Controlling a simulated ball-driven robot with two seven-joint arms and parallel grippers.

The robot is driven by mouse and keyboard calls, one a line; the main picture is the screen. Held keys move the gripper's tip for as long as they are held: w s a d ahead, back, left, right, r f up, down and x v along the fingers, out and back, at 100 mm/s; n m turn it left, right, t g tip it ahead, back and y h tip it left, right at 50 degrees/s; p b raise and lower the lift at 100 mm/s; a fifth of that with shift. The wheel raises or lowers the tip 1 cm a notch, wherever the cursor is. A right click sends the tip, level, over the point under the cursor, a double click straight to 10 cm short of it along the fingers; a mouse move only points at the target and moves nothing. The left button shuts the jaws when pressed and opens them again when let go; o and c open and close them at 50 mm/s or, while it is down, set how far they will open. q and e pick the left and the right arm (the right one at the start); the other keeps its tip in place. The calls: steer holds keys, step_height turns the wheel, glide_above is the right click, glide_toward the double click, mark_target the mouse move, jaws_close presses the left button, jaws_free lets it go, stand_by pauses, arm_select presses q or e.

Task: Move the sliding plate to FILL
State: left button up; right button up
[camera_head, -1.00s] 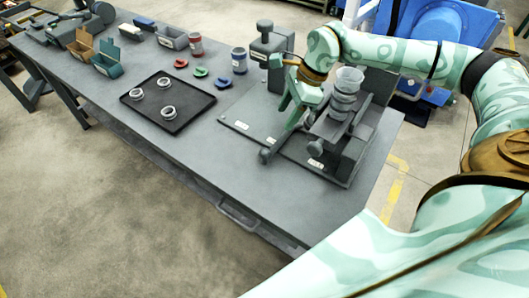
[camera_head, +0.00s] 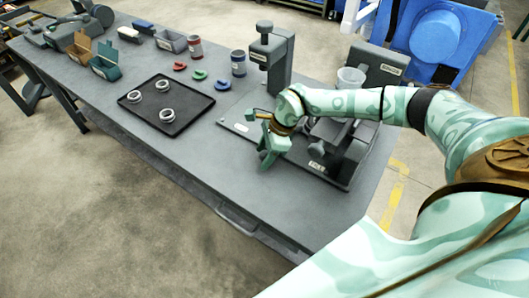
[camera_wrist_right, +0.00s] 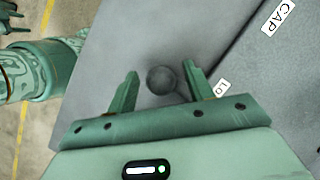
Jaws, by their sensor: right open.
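My right gripper (camera_head: 266,160) is at the front edge of the grey machine base (camera_head: 232,128), pointing down. In the right wrist view it is open (camera_wrist_right: 160,78), with a round grey knob (camera_wrist_right: 160,80) between its fingertips. A thin rod runs from the knob toward a label partly reading "LO". I see no clear contact with the knob. In the head view the gripper hides this knob. The sliding plate is largely hidden behind my right forearm, and its position is unclear. A front label (camera_head: 317,167) seems to read FILL. My left gripper is not clearly seen.
A second dark knob (camera_head: 316,149) sticks out near that label. A grey press (camera_head: 271,58) stands behind my gripper, and a clear cup (camera_head: 350,78) behind my forearm. A black tray (camera_head: 187,121) with white rings lies left. The bench front is clear.

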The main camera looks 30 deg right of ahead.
jaws_close()
steer(key=s, duration=0.1)
steer(key=s+d+p, duration=0.1)
steer(key=s+p, duration=0.1)
steer(key=shift+s+d+r, duration=0.2)
steer(key=shift+s+d, duration=0.05)
steer(key=shift+s+d+f, duration=0.1)
steer(key=shift+s, duration=0.1)
steer(key=shift+w, duration=0.1)
jaws_free()
